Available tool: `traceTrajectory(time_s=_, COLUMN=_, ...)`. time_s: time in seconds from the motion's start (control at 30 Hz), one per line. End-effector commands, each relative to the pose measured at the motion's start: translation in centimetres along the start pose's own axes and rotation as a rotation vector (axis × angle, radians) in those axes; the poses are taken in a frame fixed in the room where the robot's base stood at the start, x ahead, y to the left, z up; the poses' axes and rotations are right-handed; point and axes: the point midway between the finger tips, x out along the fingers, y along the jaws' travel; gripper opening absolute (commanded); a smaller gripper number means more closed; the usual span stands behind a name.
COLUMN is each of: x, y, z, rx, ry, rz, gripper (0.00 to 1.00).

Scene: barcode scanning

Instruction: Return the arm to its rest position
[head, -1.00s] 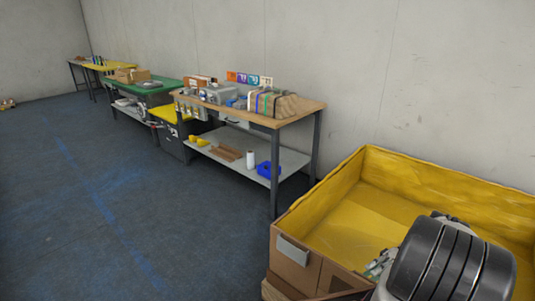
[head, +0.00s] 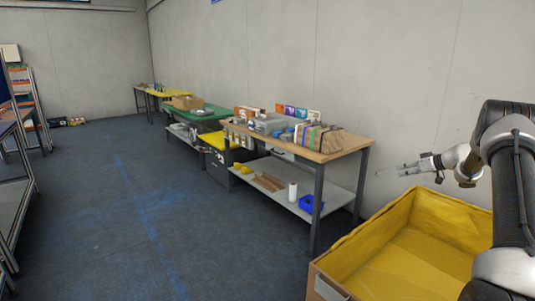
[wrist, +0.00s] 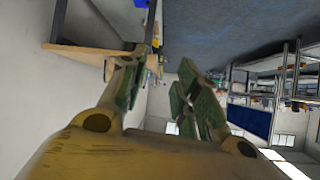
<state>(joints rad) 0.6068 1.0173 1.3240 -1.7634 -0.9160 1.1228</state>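My arm rises along the right side of the head view and bends over near the top. My gripper (head: 408,170) points left, in the air above the back left part of a yellow-lined box and in front of the wall. In the wrist view my gripper (wrist: 163,72) shows two green and tan fingers spread apart with nothing between them. The wrist view is rolled, with the floor at the top.
The yellow-lined box (head: 374,238) stands below my arm at the lower right. A wooden workbench (head: 345,146) with packages stands beyond it. Further benches line the wall, including one with a green top (head: 200,113). Racks stand far left. The blue floor (head: 90,220) is clear.

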Motion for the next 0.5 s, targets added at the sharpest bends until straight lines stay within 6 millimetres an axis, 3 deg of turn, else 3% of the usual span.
traceTrajectory(time_s=0.03, x=-1.2, y=-0.4, z=-3.7, rx=-0.030, ry=0.021, rz=0.062, gripper=0.32)
traceTrajectory(time_s=0.2, x=-6.4, y=-1.8, z=-13.3, rx=-0.089, ry=0.070, rz=0.300, gripper=0.32)
traceTrajectory(time_s=0.33, x=-11.3, y=-4.2, z=-18.4, rx=-0.098, ry=0.079, rz=0.462, gripper=0.32)
traceTrajectory(time_s=0.5, x=-18.5, y=-8.9, z=-21.6, rx=-0.068, ry=0.051, rz=0.638, gripper=0.32)
